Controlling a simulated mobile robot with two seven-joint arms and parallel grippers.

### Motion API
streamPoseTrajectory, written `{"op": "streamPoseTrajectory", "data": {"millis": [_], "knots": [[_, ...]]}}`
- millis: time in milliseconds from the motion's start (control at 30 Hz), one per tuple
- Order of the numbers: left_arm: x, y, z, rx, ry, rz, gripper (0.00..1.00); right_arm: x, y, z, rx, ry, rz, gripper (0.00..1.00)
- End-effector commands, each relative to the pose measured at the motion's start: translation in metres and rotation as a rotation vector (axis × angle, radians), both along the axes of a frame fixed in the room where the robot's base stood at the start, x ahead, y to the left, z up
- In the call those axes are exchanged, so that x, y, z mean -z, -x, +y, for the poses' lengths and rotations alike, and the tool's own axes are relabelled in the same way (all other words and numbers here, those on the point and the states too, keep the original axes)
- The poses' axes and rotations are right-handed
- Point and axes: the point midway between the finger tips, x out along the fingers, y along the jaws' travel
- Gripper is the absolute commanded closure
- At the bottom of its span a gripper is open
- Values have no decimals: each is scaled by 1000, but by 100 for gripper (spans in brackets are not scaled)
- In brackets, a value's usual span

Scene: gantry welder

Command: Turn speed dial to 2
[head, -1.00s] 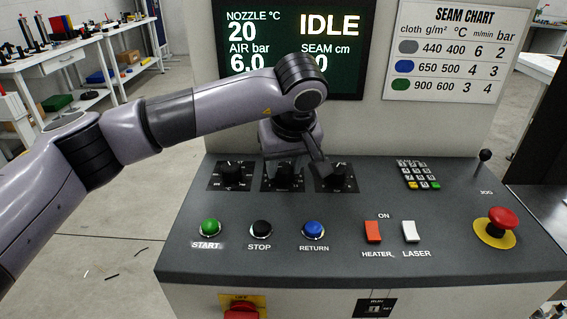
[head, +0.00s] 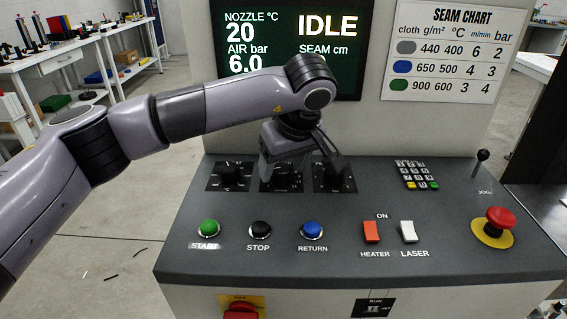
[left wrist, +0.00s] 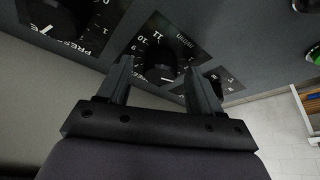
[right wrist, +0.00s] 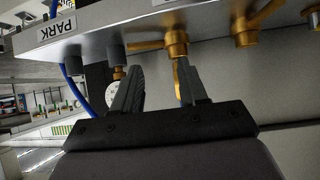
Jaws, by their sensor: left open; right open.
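The speed dial, marked m/min, is the middle one of three black dials and sits partly behind my left gripper (head: 297,170) in the head view. In the left wrist view the speed dial (left wrist: 160,68) shows a black knob with a white mark and numbers such as 9, 10 and 11. I cannot read its setting. My left gripper (left wrist: 158,70) is open, with one finger on each side of the knob in that view. Contact is not clear. My right gripper (right wrist: 157,68) is open and empty near brass fittings (right wrist: 176,42), out of the head view.
Another dial (head: 230,174) stands left of the speed dial and a pressure dial (head: 334,186) right of it. Below are the green START button (head: 208,228), black STOP button (head: 260,230) and blue RETURN button (head: 311,230). The display (head: 285,50) reads IDLE.

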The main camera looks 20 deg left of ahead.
Motion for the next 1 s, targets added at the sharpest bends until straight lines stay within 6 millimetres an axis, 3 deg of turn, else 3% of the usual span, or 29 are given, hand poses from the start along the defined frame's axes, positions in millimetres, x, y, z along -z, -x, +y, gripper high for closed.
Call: {"op": "streamPoseTrajectory", "data": {"millis": [500,867,1000], "knots": [[-62,18,-18,1,0,-3,35,1,-1,0,1,-2,-3,57],[-66,19,-20,0,1,-1,35,1,-1,1,1,-3,-1,57],[-76,19,-20,0,1,-1,35,-8,-1,1,0,-3,1,57]]}}
